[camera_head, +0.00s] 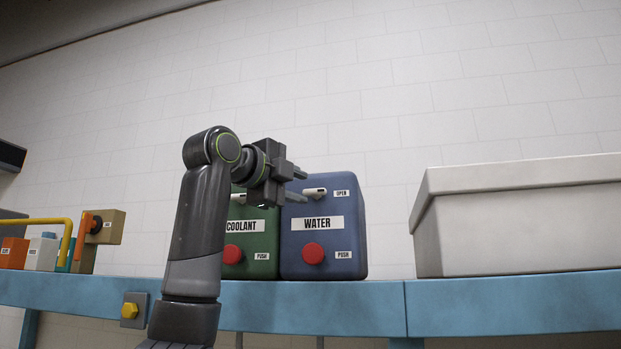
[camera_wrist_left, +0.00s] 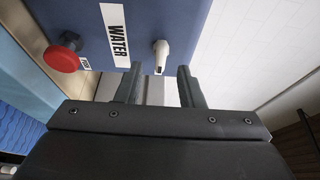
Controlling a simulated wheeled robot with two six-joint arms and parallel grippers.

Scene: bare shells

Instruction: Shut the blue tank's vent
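The blue tank (camera_head: 343,240) stands on the blue bench with a WATER label, a red button (camera_head: 313,253) and a PUSH tag. Its vent lever (camera_head: 314,192) is a small white handle near the top, beside an OPEN tag (camera_head: 342,194). In the left wrist view the white lever (camera_wrist_left: 161,55) sticks out from the blue face, its end lying between the fingertips in the picture. My left gripper (camera_head: 299,185) is open and empty, just in front of the lever; I cannot tell whether it touches. My right gripper is not in view.
A green COOLANT tank (camera_head: 262,241) stands close on the left, partly behind my left arm. A large pale box (camera_head: 520,218) is on the right. Small coloured boxes (camera_head: 41,253) and a yellow pipe (camera_head: 45,221) are at far left. A yellow knob (camera_head: 129,310) sits on the bench front.

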